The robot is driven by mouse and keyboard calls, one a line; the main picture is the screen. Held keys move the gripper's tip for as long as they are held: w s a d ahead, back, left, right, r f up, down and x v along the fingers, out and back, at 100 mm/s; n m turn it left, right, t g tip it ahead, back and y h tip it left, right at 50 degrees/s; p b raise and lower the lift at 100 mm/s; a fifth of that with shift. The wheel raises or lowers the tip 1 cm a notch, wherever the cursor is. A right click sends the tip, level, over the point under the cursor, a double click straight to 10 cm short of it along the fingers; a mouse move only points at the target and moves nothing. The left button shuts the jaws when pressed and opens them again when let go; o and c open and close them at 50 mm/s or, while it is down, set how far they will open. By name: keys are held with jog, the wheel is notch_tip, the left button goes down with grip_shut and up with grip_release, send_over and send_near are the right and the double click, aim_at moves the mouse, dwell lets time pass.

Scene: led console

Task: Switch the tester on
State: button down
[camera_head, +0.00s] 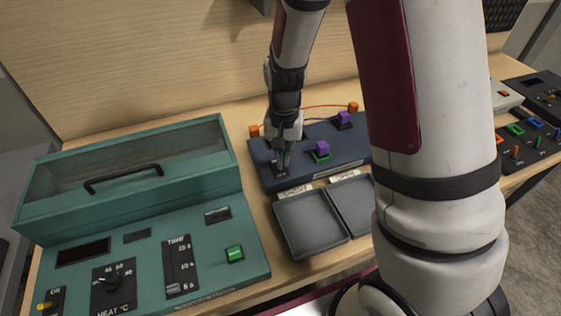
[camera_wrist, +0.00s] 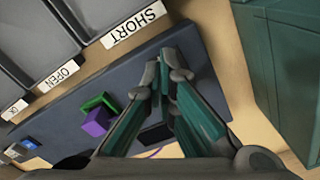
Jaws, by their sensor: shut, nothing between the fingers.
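The tester (camera_head: 353,157) is a long dark blue-grey board on the wooden table, beyond the grey trays. It also shows in the wrist view (camera_wrist: 75,97). It bears a green part (camera_head: 321,150), a purple block (camera_head: 345,118) and orange blocks at its far edge. My gripper (camera_head: 280,171) points down over its left end, with the fingertips together and nothing held. In the wrist view my gripper (camera_wrist: 165,68) hides part of the board. A small dark plate (camera_wrist: 156,134) shows between the fingers. I cannot make out the switch or whether the fingertips touch the board.
Grey trays (camera_head: 311,241) stand in front of the tester; labels SHORT (camera_wrist: 134,24) and OPEN (camera_wrist: 58,76) are readable. A teal heater console (camera_head: 215,277) with a lidded box stands left. More dark panels (camera_head: 536,143) lie at right. My arm covers the middle right.

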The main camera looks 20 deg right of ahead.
jog(key=shift+f, duration=0.2)
jog(key=shift+f, duration=0.35)
jog(key=shift+f, duration=0.45)
jog(key=shift+w+b, duration=0.4)
jog(key=shift+w+f+b, duration=0.2)
jog(key=shift+w+b, duration=0.2)
jog(key=shift+w, duration=0.3)
dwell(0.3)
notch_tip(320, 180, up, 7)
jog(key=p, duration=0.3)
jog(key=shift+s+r, duration=0.2)
dwell(0.4)
jog(key=shift+r, duration=0.1)
